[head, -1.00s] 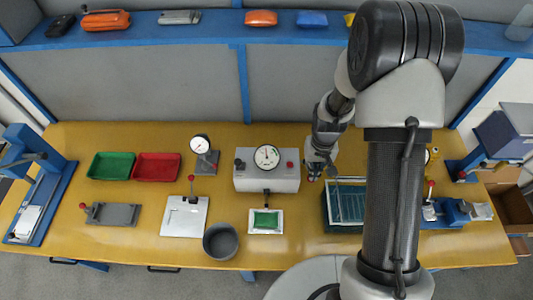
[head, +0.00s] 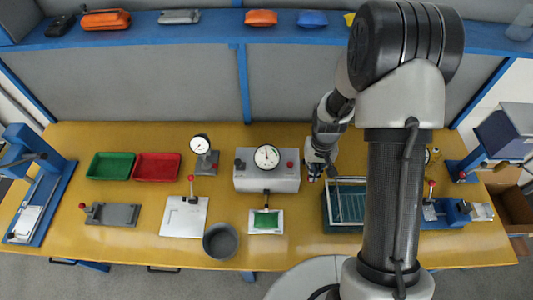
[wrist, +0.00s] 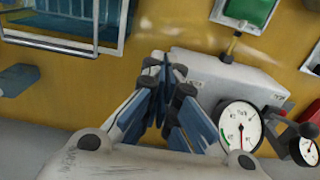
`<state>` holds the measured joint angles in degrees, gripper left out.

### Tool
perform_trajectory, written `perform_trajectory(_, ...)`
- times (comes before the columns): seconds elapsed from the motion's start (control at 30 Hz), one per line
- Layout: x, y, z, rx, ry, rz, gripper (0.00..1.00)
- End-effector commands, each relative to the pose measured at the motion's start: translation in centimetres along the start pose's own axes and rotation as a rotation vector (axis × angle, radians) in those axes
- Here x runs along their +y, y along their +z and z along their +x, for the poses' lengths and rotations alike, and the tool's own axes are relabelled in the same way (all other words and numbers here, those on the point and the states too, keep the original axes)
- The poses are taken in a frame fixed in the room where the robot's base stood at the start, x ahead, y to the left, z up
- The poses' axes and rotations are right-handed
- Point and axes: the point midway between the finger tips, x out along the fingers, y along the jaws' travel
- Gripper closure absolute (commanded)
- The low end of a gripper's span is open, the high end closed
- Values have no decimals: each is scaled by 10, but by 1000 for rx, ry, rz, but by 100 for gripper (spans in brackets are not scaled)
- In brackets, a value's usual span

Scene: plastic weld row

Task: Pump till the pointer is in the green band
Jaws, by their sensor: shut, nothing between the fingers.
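A grey box (head: 258,183) stands in the middle of the bench with a round white dial (head: 266,156) on it. My gripper (head: 316,175) is beside the box's right end, close to the red knob. In the wrist view my gripper's fingertips (wrist: 168,68) are shut and empty, by the box's edge (wrist: 205,75).
A second dial (head: 201,143) on a stand is left of the box. A green piece on a white plate (head: 253,228) lies in front of it. A dark framed tray (head: 345,226) is right of my gripper. Several tools and trays fill the left bench.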

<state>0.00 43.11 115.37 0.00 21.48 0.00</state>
Motion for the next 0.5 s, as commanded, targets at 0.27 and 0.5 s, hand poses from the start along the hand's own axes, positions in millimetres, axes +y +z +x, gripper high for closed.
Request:
perform_trajectory(0.27, 0, 7, 23, -2, 0, 0, 100)
perform_trajectory(0.5, 0, 11, 36, 1, 0, 0, 100)
